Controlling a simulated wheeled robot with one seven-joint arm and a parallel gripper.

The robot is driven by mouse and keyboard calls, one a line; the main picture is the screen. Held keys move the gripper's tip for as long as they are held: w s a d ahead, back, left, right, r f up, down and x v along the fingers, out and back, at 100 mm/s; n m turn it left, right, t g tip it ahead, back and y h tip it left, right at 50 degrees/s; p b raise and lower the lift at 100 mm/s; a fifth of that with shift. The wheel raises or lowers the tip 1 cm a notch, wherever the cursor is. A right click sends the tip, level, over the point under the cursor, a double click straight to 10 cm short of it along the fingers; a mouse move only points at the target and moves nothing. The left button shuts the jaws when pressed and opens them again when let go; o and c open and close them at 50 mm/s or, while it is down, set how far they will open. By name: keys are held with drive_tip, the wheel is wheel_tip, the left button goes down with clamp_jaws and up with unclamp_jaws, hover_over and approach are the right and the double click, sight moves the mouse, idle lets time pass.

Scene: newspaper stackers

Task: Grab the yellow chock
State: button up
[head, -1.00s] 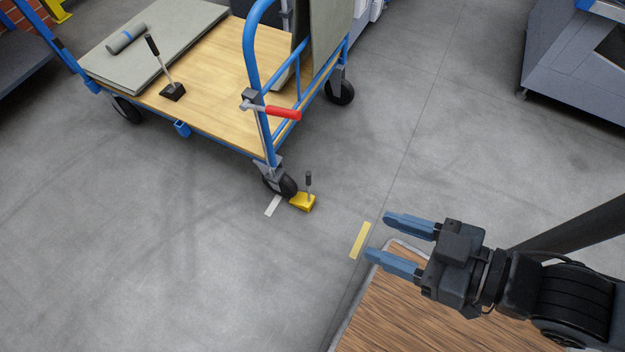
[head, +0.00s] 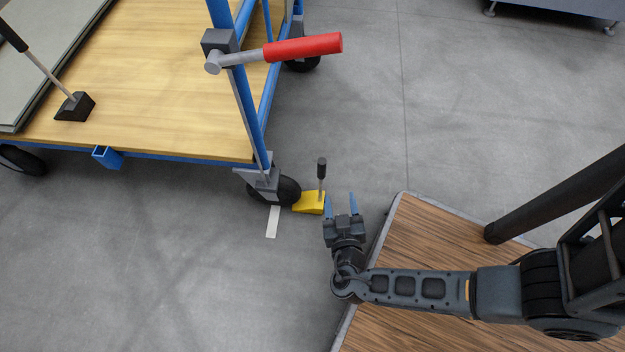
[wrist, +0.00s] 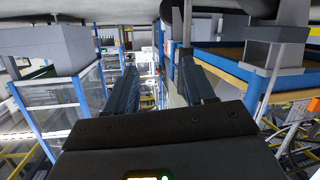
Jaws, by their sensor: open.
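The yellow chock (head: 308,204) is a small wedge on the grey floor with a black upright handle (head: 321,168). It sits just right of the cart's near caster wheel (head: 288,190), very close to or against it. My gripper (head: 341,198) is open and empty, just right of the chock in the head view. One finger overlaps the chock's right edge there, and I cannot tell whether they touch. In the wrist view my gripper (wrist: 158,65) shows both fingers apart. A dark upright piece stands above the right finger there, and I cannot tell whether it is the chock's handle.
The blue-framed cart with a wooden deck (head: 170,95) fills the upper left. Its red lever handle (head: 303,47) juts out right, above the chock. A black handled wedge (head: 75,106) sits on the deck. A wood-grained surface (head: 420,240) lies beneath my arm.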

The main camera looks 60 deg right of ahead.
sight(322, 177)
drive_tip(key=w, duration=0.1)
drive_tip(key=w+m+t+h+b, duration=0.1)
drive_tip(key=w, duration=0.1)
drive_tip(key=w+f+h+b, duration=0.1)
drive_tip(key=shift+w+m+t, duration=0.25)
drive_tip(key=shift+m+t, duration=0.05)
drive_tip(key=b+x, duration=0.1)
drive_tip(key=x, duration=0.6)
drive_tip(key=shift+w+d+r, duration=0.1)
drive_tip(key=shift+d, duration=0.05)
clamp_jaws()
idle(1.0)
